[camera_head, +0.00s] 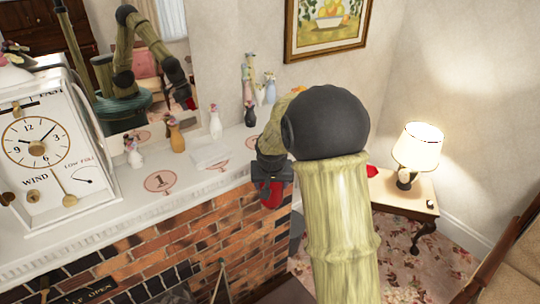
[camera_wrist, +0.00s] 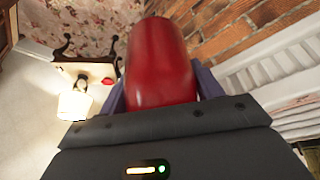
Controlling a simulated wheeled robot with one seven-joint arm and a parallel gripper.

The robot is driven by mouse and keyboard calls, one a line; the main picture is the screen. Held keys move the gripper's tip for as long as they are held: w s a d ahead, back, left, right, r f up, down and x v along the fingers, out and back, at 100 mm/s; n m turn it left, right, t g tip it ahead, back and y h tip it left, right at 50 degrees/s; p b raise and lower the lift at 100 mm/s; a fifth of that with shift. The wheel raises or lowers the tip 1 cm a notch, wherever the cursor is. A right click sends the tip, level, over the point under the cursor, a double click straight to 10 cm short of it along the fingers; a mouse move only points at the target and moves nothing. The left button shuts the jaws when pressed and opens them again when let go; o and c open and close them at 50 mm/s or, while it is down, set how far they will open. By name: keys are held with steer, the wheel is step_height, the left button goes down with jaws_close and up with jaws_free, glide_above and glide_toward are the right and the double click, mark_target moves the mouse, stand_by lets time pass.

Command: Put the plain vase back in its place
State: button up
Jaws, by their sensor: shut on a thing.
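My gripper (camera_head: 272,176) is shut on a red vase (camera_head: 270,194), in front of the mantel's edge and partly hidden by my arm. In the wrist view the plain, glossy red vase (camera_wrist: 160,65) sits between the two fingers (camera_wrist: 160,95). The white mantel shelf (camera_head: 112,211) runs along the brick fireplace. A pink round marker with a 1 (camera_head: 160,181) lies bare on it. Another pink marker (camera_head: 251,141) lies farther along, close to my arm; any number on it is unreadable.
A white clock (camera_head: 40,145) stands at the shelf's left. A white vase (camera_head: 215,124) and a tan vase (camera_head: 176,136) with flowers stand along the back, before a mirror (camera_head: 155,60). A lamp (camera_head: 417,147) stands on a side table (camera_head: 395,192) at right.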

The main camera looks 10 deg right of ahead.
steer(key=s+f+n+b, duration=0.1)
steer(key=s+f+b, duration=0.1)
steer(key=f, duration=1)
steer(key=s+f+n+y+b, duration=0.1)
steer(key=s+f, duration=0.3)
steer(key=f, duration=0.8)
steer(key=shift+f+b, duration=0.15)
steer(key=shift+b, duration=0.3)
steer(key=shift+a, duration=0.1)
